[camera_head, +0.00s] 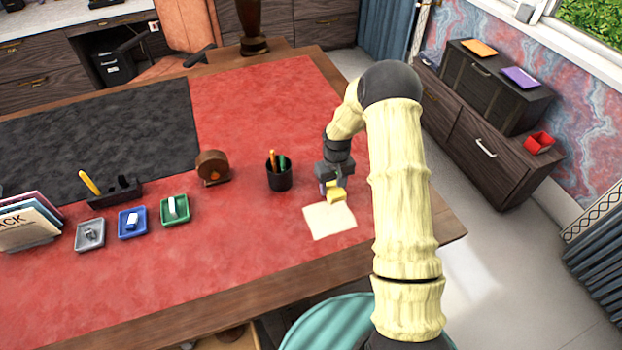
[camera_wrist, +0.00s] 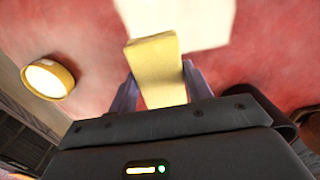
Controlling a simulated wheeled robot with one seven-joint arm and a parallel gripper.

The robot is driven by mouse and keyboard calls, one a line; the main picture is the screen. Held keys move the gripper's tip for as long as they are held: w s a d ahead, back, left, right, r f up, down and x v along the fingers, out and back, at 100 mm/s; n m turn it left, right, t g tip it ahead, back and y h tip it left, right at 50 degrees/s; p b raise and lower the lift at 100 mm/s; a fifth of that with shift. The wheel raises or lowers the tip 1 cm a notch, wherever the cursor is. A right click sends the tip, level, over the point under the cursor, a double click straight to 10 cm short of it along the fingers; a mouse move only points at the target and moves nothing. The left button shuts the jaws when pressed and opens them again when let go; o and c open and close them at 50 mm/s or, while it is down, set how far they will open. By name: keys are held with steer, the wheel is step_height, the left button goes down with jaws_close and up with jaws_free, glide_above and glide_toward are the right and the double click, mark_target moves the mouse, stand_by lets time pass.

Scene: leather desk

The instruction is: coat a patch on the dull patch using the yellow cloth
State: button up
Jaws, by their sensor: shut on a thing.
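The dull patch (camera_head: 330,221) is a pale cream square on the red leather desk top, near its front right. It also shows at the top of the wrist view (camera_wrist: 190,18). The yellow cloth (camera_head: 337,194) is a small folded block. In the wrist view the cloth (camera_wrist: 157,70) sits between the two fingers of my gripper (camera_wrist: 157,80), which is shut on it. In the head view my gripper (camera_head: 329,188) is at the far edge of the patch, pointing down. The cloth's front end overlaps the patch in the picture; I cannot tell whether it touches.
A black pen cup (camera_head: 279,175) stands left of my gripper. A round wooden object (camera_head: 212,167) is farther left. Grey (camera_head: 90,235), blue (camera_head: 132,222) and green (camera_head: 174,210) trays stand in a row at left. The red leather in front of these is clear.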

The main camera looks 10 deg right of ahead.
steer(key=shift+r+p, duration=1.25)
steer(key=shift+r, duration=0.9)
